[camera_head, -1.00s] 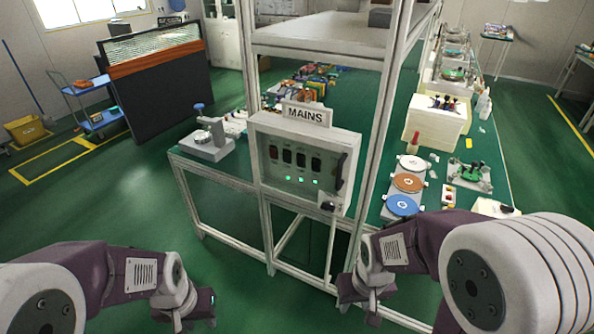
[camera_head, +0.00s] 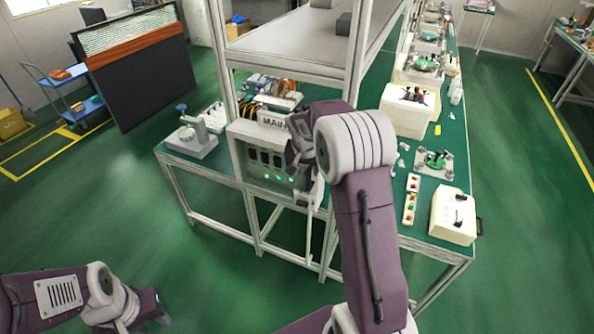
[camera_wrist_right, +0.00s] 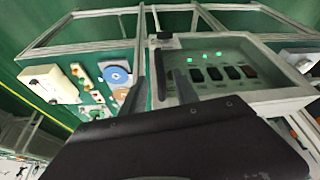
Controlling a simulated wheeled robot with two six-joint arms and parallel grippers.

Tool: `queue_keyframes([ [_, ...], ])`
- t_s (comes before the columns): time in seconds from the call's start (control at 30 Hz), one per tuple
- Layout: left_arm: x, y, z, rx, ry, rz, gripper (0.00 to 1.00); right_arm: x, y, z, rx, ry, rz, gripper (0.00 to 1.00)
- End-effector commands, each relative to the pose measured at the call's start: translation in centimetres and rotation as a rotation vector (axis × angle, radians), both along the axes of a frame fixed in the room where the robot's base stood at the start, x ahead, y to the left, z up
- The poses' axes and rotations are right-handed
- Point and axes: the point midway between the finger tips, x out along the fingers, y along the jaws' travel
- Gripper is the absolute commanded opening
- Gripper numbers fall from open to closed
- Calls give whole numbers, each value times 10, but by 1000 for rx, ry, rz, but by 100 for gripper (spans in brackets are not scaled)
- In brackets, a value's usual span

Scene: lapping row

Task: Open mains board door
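The mains board (camera_head: 252,168) is a pale box with a MAINS sign (camera_head: 273,121), dark switches and green lights, mounted on the bench frame. Its door looks shut. My right gripper (camera_head: 300,160) is at the board's right side and hides the door handle in the head view. In the right wrist view the board (camera_wrist_right: 265,97) is upside down, and the dark upright handle (camera_wrist_right: 158,78) shows between my two fingers, which stand apart. Contact with the handle cannot be made out. My left gripper (camera_head: 150,308) is low at the left, away from the board; its fingers are unclear.
A lapping stand (camera_head: 192,140) is on the bench left of the board. A white box (camera_head: 452,215) and small parts lie on the bench at right. Frame posts (camera_head: 345,100) rise beside the board. The green floor at front left is clear.

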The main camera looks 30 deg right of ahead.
Motion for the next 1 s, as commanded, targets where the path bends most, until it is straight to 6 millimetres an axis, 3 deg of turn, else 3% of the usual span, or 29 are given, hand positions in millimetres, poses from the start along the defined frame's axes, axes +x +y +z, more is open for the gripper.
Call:
queue_keyframes([
  [0.5,0,0,21,0,0,0,36,24,-18,-77,2,3,4,36],
  [0.83,0,0,21,0,0,0,36,27,-20,-85,2,0,5,36],
  [0.97,0,0,21,0,0,0,36,27,-20,-85,2,0,5,3],
  [1.0,0,0,21,0,0,0,36,27,-20,-85,2,0,5,0],
])
